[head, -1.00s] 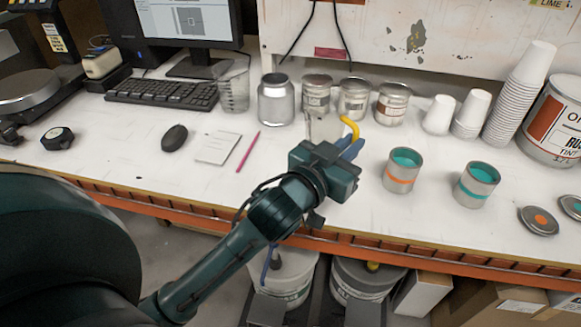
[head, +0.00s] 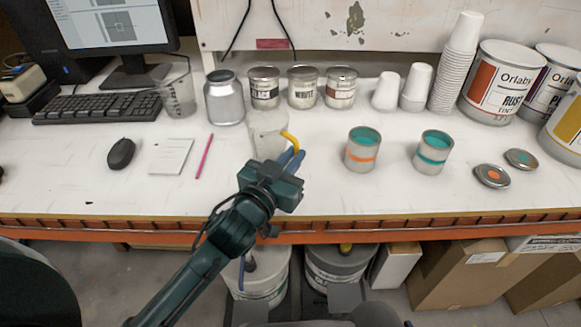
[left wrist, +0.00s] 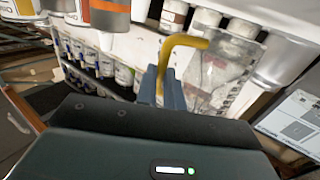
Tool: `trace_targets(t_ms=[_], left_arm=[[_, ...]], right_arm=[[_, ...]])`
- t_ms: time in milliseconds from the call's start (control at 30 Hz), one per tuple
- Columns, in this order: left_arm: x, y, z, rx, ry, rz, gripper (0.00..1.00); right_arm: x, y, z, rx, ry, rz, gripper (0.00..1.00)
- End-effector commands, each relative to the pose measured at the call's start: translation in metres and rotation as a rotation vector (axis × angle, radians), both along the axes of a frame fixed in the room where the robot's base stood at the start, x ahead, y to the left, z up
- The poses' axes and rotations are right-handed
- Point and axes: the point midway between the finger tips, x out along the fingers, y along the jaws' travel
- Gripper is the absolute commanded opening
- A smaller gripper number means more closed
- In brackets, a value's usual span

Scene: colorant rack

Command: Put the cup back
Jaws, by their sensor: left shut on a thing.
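A clear translucent cup (head: 267,138) with a yellow handle (head: 291,141) is at the middle of the bench, in front of the small cans. My left gripper (head: 291,158) is shut on the handle with its blue fingers, from the front right of the cup. In the left wrist view the yellow handle (left wrist: 186,45) rises from between the blue fingers (left wrist: 163,90), and the clear cup (left wrist: 222,80) is beside it. I cannot tell whether the cup's base touches the bench. My right gripper is not in view.
Behind the cup stand a silver jar (head: 224,100) and a row of small cans (head: 303,90). Another clear beaker (head: 179,97) stands by the keyboard (head: 98,105). Two open teal paint cans (head: 362,150) (head: 432,153) stand to the right. A pink pencil (head: 204,157) lies left.

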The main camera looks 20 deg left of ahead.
Motion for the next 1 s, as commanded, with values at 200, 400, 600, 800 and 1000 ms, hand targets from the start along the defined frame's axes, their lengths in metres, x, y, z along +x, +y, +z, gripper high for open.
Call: trace_targets(t_ms=[200,400,600,800,1000], left_arm=[[0.000,0.000,-0.024,-0.001,0.001,0.000,0.00],[0.000,0.000,-0.023,0.000,0.000,0.000,0.00],[0.000,0.000,-0.026,0.000,0.000,0.001,0.12],[0.000,0.000,-0.026,0.000,0.000,0.000,0.29],[0.000,0.000,-0.026,0.000,0.000,0.000,0.31]], right_arm=[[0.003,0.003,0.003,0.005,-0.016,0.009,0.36],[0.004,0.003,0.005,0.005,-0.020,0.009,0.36],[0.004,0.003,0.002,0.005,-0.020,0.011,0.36],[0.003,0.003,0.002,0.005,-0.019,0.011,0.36],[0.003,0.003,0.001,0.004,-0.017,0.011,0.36]])
